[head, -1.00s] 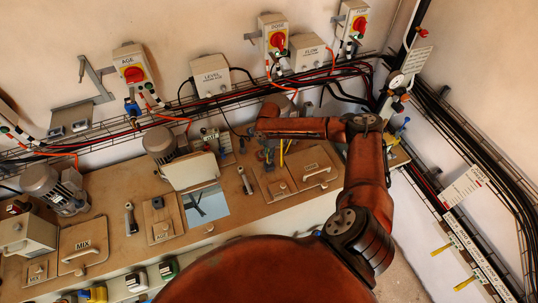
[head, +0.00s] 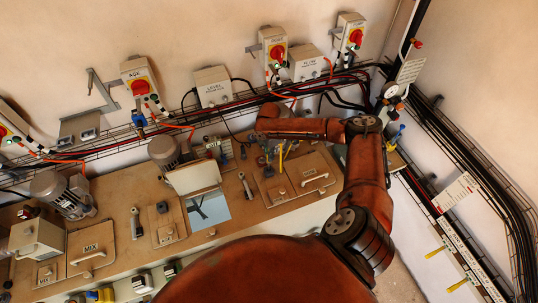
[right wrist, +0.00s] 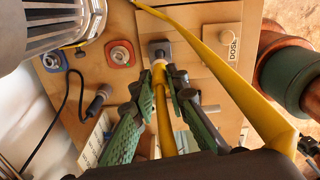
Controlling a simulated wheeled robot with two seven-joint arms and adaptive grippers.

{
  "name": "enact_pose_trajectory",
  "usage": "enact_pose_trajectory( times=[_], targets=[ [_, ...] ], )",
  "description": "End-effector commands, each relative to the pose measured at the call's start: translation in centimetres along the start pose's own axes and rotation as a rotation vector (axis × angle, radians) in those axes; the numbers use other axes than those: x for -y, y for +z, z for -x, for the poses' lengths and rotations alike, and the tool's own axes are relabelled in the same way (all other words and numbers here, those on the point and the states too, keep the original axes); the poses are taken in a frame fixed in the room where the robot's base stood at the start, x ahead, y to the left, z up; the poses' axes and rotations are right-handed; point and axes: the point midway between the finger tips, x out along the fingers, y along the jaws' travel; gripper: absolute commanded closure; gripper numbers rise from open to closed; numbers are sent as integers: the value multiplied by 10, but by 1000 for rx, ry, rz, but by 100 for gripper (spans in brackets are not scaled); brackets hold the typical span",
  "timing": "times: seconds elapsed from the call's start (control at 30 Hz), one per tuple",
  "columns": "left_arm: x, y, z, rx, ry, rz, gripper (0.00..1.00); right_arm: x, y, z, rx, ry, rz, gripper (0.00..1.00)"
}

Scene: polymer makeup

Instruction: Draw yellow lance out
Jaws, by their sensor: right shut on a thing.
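The yellow lance (right wrist: 163,112) is a thin yellow tube. In the right wrist view it runs between the green fingers of my right gripper (right wrist: 170,80), which are closed on it. Its far end meets a dark square fitting (right wrist: 159,50) on the tan top; I cannot tell how deep it sits. In the head view the lance (head: 281,158) shows as a short, upright yellow piece beside my right gripper (head: 268,158), over the right part of the bench. My left gripper is not in view.
A yellow strap-like hose (right wrist: 215,70) passes close to the right of the gripper. A grey ribbed motor (right wrist: 50,25) is at the left. The bench (head: 120,190) carries lidded hatches and an open hatch (head: 208,210). Switch boxes and cable trays line the wall.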

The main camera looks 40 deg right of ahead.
Motion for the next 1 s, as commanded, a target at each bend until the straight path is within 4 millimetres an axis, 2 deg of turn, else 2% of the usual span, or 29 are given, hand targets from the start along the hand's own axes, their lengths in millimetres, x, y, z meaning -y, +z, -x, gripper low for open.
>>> enact_pose_trajectory(
  times=[0.9, 1.0],
  targets=[
    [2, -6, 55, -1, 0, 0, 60, 0, 0, 55, 0, 0, 0, 100],
    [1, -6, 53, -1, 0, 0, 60, -1, 0, 59, 0, 1, 0, 100]
  ],
)
